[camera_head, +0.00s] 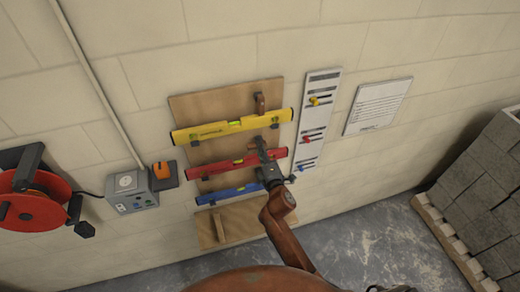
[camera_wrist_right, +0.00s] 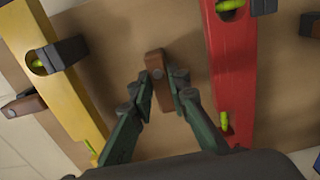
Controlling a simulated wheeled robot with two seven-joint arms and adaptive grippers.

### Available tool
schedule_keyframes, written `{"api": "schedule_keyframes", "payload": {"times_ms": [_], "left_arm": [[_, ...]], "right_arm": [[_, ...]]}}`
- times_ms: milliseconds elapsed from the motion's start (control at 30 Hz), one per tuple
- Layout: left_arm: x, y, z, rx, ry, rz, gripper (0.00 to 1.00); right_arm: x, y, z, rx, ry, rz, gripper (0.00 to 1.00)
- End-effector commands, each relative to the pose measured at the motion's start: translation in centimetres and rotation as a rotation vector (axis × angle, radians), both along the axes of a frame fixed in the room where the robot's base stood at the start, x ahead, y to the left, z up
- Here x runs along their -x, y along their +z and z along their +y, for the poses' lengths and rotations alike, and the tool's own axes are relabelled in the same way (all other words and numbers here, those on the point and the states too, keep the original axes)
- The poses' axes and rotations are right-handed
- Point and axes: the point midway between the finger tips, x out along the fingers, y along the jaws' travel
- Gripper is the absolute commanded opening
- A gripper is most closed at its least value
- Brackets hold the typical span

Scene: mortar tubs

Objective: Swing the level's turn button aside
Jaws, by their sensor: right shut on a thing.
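A wooden board (camera_head: 184,105) on the wall carries a yellow level (camera_head: 222,128), a red level (camera_head: 226,165) and a blue level (camera_head: 228,193). A brown turn button (camera_wrist_right: 155,63) with a dark pivot shows in the right wrist view, in the gap between the yellow level (camera_wrist_right: 62,88) and the red level (camera_wrist_right: 232,65). It lies roughly along the levels and seems to cover neither. My right gripper (camera_wrist_right: 165,88) is shut on this button, one green finger on each side. In the head view my right gripper (camera_head: 262,147) hides the button. My left gripper is out of view.
Another brown turn button (camera_head: 259,103) sits above the yellow level. A white panel with small coloured parts (camera_head: 318,110) and a paper sheet (camera_head: 378,106) are to the right. A socket box (camera_head: 133,190) and red cable reel (camera_head: 33,208) are left; grey blocks (camera_head: 490,170) stand far right.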

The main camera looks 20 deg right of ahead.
Motion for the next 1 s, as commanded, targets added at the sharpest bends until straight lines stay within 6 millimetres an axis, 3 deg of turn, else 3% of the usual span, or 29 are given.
{"api": "schedule_keyframes", "payload": {"times_ms": [267,633,767,1000], "left_arm": [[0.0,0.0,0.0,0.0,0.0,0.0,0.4],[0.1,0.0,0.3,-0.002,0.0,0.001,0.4],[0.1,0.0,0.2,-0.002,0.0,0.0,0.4],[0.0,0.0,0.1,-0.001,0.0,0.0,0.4]], "right_arm": [[0.0,0.0,0.0,0.001,-0.001,0.001,0.33],[0.6,-0.1,-0.1,0.002,-0.001,0.002,0.33],[2.4,-0.2,-0.2,0.001,-0.002,0.002,0.33],[7.5,-0.2,-0.3,0.001,-0.001,0.003,0.33]]}}
